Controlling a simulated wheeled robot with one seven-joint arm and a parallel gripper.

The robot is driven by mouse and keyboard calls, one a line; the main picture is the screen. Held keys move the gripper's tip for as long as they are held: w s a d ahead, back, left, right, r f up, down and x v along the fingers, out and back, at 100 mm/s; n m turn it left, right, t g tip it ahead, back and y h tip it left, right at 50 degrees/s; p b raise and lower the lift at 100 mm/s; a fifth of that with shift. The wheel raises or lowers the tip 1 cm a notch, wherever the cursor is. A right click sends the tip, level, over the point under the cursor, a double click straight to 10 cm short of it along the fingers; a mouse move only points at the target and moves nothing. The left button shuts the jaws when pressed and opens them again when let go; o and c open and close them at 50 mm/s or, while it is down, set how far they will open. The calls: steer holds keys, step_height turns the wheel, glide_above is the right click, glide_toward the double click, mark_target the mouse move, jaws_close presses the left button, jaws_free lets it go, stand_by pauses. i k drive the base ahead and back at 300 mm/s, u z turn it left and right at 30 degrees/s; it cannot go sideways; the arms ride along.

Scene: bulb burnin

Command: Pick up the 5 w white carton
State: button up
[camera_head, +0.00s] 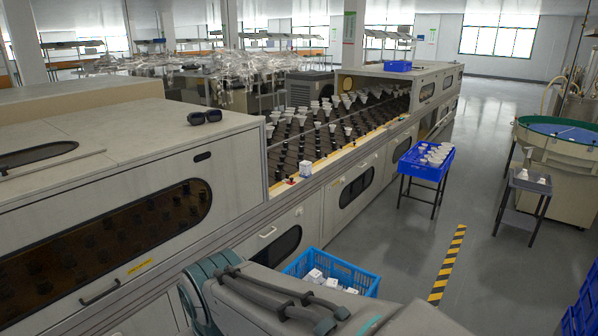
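More small white cartons (315,275) lie in a blue crate (366,281) at the bottom middle, partly hidden behind my arm. The print is too small to read, so I cannot tell which carton is marked 5 W. My arm crosses the bottom of the picture in front of the machine. My gripper itself is not visible, and nothing shows whether it holds anything.
The long grey machine (230,160) fills the left and middle. A blue tray of white bulbs (428,160) stands on a black stand to the right. A striped floor strip (448,264) lies on open floor. Blue crates (580,312) are at bottom right.

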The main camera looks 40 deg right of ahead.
mark_target(305, 166)
steer(key=z, duration=1.8)
steer(key=k, duration=0.55)
steer(key=z, duration=0.7)
steer(key=i, duration=3.7)
steer(key=u, duration=0.7)
steer(key=i, duration=1.45)
steer(key=u, duration=1.65)
steer(key=i, duration=0.85)
steer(key=u, duration=0.85)
